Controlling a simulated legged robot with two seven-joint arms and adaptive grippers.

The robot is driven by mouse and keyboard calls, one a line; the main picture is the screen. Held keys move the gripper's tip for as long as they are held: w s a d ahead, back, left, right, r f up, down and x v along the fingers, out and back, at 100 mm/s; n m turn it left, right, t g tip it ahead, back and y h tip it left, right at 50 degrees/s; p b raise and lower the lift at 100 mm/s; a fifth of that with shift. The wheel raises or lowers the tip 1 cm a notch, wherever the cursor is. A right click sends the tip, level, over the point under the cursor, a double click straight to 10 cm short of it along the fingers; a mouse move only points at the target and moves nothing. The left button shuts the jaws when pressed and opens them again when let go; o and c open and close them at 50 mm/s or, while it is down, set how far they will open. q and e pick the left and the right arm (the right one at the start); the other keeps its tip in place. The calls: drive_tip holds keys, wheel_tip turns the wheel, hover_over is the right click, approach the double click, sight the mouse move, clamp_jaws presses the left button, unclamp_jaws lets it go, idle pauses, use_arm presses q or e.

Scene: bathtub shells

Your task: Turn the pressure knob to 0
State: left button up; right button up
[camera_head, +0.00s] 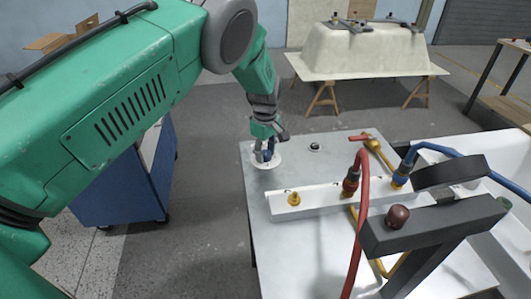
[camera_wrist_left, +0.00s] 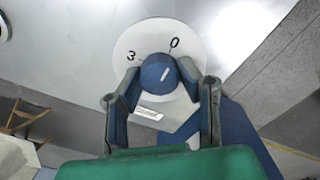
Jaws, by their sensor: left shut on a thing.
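The pressure knob (camera_wrist_left: 156,73) is blue and round with a short white pointer mark. It sits on a white round dial (camera_wrist_left: 129,43) printed with 3 and 0. In the left wrist view the mark slants up and right, roughly towards the 0. My left gripper (camera_head: 265,151) reaches down to the dial at the far left corner of the grey metal table (camera_head: 285,240). Its two fingers are shut on the knob, one on each side. In the head view the fingers mostly hide the knob. My right gripper is not in view.
A white manifold (camera_head: 325,202) with a yellow fitting, a red hose (camera_head: 362,215) and a blue hose (camera_head: 450,152) lies right of the dial. A small black knob (camera_head: 314,147) is nearby. A blue cabinet (camera_head: 125,185) is left.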

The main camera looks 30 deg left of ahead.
sight(266, 151)
use_arm(q)
drive_tip(key=shift+w+d, duration=0.1)
drive_tip(key=o, duration=1.1)
drive_tip(key=shift+o, duration=0.2)
drive_tip(key=shift+r, duration=0.2)
wheel_tip(266, 151, up, 11)
drive_tip(key=shift+r, duration=0.2)
drive_tip(key=shift+w, duration=0.1)
